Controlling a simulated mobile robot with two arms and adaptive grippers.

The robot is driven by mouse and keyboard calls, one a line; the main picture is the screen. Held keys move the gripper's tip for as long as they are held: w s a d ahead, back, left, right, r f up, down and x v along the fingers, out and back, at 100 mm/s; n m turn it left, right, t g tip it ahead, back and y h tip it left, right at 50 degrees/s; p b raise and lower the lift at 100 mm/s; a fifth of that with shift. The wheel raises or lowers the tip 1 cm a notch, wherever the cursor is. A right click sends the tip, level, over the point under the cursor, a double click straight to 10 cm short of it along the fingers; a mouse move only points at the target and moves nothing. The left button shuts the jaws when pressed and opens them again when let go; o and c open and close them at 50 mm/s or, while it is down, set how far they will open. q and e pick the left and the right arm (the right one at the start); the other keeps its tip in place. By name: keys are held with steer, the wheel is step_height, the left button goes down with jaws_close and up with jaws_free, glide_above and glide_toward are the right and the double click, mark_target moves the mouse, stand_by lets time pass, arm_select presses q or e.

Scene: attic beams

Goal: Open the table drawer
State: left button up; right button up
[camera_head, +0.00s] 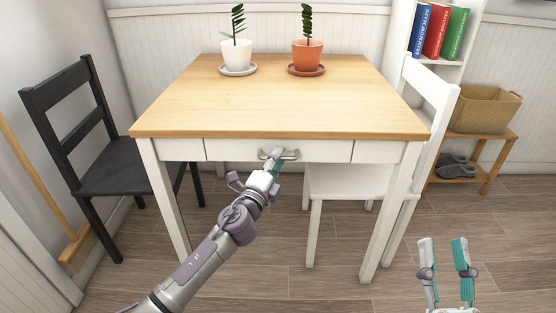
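The table (290,105) has a light wooden top and white legs. Its drawer (232,150) is a white front panel under the near edge, and it looks closed, flush with the apron. A grey metal handle (291,155) is at the middle of the drawer front. My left gripper (273,156) is at the handle, over its left part. The handle and the arm overlap there, so I cannot tell whether the fingers are closed around it. My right gripper (445,245) is at the lower right, fingers pointing up, open and empty, away from the table.
A black chair (75,135) stands left of the table, and a white chair (432,88) is on the right with its seat under the table. Two potted plants (237,50) stand at the back of the tabletop. The floor before the drawer is clear except for my arm.

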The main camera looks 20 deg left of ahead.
arm_select(q)
steer(key=shift+w+d+r, duration=0.1)
steer(key=shift+w, duration=0.3)
jaws_close()
